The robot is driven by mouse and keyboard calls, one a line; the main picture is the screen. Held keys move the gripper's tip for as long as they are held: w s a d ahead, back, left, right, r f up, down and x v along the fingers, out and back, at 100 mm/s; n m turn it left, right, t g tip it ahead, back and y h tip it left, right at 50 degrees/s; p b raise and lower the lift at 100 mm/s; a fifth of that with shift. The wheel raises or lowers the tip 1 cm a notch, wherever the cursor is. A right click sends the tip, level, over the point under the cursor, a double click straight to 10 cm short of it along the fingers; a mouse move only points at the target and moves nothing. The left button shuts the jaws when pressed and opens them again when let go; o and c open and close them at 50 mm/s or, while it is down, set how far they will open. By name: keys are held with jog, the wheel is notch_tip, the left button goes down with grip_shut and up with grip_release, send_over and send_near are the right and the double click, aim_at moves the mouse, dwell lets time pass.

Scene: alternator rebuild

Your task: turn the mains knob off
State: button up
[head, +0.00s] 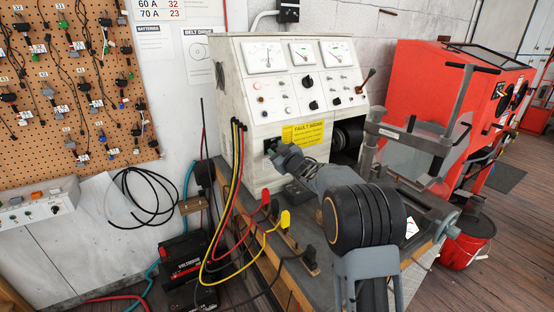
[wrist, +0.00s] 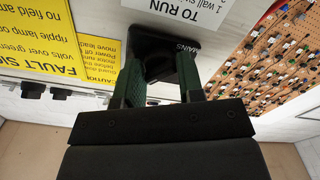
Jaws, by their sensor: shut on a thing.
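The mains knob (wrist: 158,64) is black and sits on the white front panel of the test bench, beside an upside-down MAINS label in the wrist view. My gripper (wrist: 158,80) is shut on the knob, one dark green finger on each side of it. The knob's pointer and the markings around it are largely hidden by the fingers, so its setting cannot be read. In the head view my gripper (head: 277,152) reaches the lower left of the bench front (head: 255,110), left of the yellow fault sign (head: 303,133), and hides most of the knob.
Red, yellow and black cables (head: 237,160) hang just left of my gripper. A metal clamp frame (head: 420,140) stands right of the arm. A red cabinet (head: 440,90) is behind it. A pegboard with cables (head: 70,80) is on the left wall.

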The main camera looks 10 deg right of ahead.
jog(key=shift+n+b, duration=2.85)
jog(key=shift+n, duration=0.95)
jog(key=shift+r, duration=0.1)
jog(key=o, duration=0.9)
jog(key=b+v, duration=0.1)
jog(key=v, duration=1.3)
jog(key=shift+w, duration=0.1)
